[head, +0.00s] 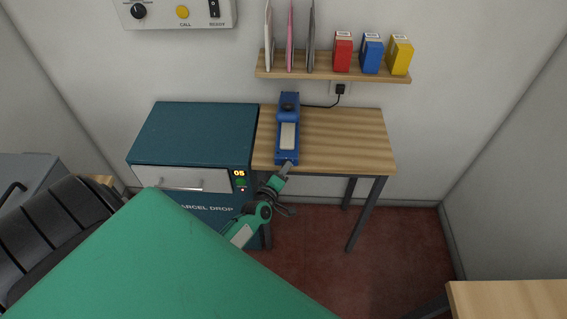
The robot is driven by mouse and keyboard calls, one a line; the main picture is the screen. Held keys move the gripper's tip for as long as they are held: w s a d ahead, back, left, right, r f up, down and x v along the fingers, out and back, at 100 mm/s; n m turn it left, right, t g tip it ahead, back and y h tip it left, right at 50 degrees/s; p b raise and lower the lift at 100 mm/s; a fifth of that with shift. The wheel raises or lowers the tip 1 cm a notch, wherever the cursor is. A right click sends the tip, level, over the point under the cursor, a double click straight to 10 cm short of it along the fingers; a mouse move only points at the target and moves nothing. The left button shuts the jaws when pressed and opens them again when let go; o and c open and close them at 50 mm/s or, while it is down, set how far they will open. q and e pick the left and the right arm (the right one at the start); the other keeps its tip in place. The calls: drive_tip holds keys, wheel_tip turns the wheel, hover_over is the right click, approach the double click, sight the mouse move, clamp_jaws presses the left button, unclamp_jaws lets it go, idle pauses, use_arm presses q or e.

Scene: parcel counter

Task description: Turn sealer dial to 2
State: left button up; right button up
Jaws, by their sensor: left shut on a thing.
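The blue sealer (281,152) lies on the small wooden table, with a pale strip along its top and a dark round part toward its back. My left gripper (287,164) is at the sealer's near end, shut on a small part there that I take to be the dial. The gripper hides the dial, so its mark and setting cannot be read. My right gripper is not in view.
A teal parcel-drop cabinet (195,130) with a lit "05" display adjoins the wooden table (345,140). A shelf (325,76) above holds upright envelopes and small boxes. A wall panel (195,14) has a black knob. The table's right side is clear.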

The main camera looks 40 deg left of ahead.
use_arm(q)
drive_tip(key=o, duration=1)
drive_tip(key=shift+c, duration=0.2)
drive_tip(key=s+d+r+b, duration=0.1)
drive_tip(key=s+d+b, duration=0.1)
drive_tip(key=s, duration=1.1)
drive_tip(key=shift+s+r, duration=0.25)
drive_tip(key=shift+r, duration=0.05)
drive_tip(key=shift+d+f, duration=0.1)
